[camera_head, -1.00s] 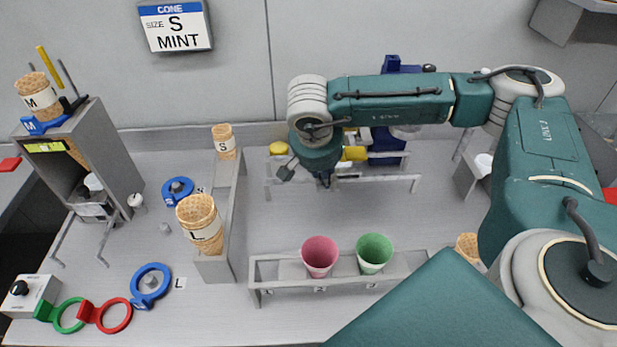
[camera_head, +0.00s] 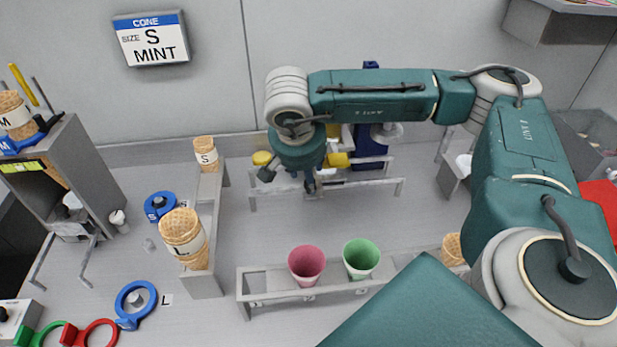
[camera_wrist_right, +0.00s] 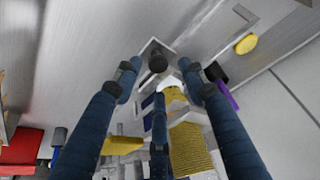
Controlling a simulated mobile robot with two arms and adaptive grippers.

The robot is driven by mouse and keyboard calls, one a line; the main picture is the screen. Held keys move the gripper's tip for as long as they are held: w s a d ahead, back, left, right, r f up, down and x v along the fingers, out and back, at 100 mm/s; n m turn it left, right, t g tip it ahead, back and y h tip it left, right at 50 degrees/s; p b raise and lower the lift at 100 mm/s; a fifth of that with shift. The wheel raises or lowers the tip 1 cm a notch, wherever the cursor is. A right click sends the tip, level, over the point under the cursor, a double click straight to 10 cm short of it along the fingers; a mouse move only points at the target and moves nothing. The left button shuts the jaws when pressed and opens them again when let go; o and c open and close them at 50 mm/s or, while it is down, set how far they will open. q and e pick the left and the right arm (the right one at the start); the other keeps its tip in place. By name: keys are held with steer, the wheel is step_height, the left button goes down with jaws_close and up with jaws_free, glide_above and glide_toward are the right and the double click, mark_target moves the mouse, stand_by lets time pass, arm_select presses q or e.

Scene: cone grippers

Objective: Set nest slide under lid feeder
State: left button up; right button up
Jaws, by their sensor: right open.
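My right gripper (camera_head: 309,184) points down at the rear station with the dark blue body (camera_head: 370,150) and yellow parts. In the right wrist view the open fingers (camera_wrist_right: 160,75) surround a dark round knob (camera_wrist_right: 157,62) on a pale grey part; contact cannot be told. Yellow ribbed parts (camera_wrist_right: 188,148) lie beyond the fingers. I cannot tell for sure which part is the nest slide or the lid feeder, since my arm hides much of this station. A yellow round piece (camera_head: 262,158) is at its left end, also in the wrist view (camera_wrist_right: 246,44). My left gripper is out of view.
A pink cup (camera_head: 306,264) and green cup (camera_head: 361,258) stand in the front rack (camera_head: 270,283). Cones marked S (camera_head: 205,153) and L (camera_head: 183,236) stand on a ledge at left. Blue rings (camera_head: 160,206) lie farther left. A grey tower (camera_head: 85,165) stands at far left.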

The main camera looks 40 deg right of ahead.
steer(key=v, duration=0.9)
steer(key=shift+d, duration=0.1)
